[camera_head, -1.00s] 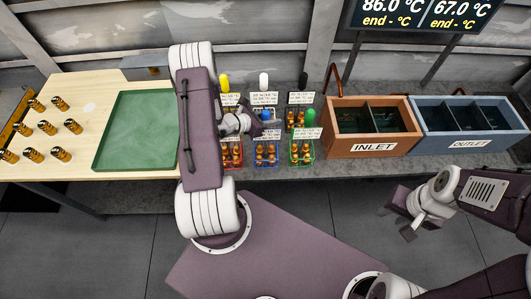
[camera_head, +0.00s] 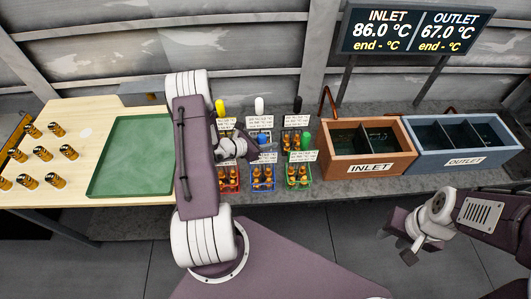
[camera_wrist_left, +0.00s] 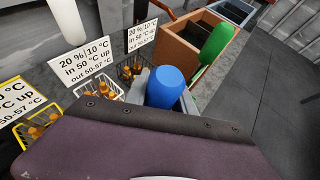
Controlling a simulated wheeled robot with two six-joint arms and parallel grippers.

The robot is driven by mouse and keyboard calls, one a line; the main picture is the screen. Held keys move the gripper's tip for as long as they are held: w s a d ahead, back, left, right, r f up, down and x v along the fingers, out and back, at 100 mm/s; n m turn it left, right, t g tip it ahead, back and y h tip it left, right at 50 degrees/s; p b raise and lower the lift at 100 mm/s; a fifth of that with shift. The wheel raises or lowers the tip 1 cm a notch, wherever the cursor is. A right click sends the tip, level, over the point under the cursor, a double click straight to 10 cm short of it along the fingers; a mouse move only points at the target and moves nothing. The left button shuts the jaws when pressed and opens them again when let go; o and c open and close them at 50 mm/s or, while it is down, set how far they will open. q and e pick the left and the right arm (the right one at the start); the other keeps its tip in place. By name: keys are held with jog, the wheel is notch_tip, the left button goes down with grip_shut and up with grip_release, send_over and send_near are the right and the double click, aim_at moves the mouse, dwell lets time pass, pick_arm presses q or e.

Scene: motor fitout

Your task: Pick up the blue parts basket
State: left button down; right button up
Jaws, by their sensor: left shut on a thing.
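The blue parts basket (camera_head: 262,184) stands on the grey bench in the front row, between a red basket (camera_head: 228,185) and a green basket (camera_head: 299,182). It holds small brass-coloured parts. My left gripper (camera_head: 256,145) is at its upright blue handle (camera_head: 263,137). In the left wrist view the rounded blue handle (camera_wrist_left: 166,86) sits between the fingers, and the gripper is shut on it. The basket body is hidden there by my wrist. My right gripper (camera_head: 397,243) is apart from the bench, with spread fingers and nothing between them.
Baskets with yellow, white and black handles stand behind, with label cards close by. The brown INLET crate (camera_head: 371,168) and blue OUTLET crate (camera_head: 466,162) are to the right. A green tray (camera_head: 131,158) and loose brass parts lie at the left.

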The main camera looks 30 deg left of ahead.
aim_at(262, 136)
pick_arm(q)
jog(key=shift+r, duration=2.05)
jog(key=s+d+r+p, duration=0.3)
jog(key=d+r+p, duration=0.3)
jog(key=d, duration=0.5)
jog(key=shift+r, duration=0.45)
jog(key=shift+d, duration=0.1)
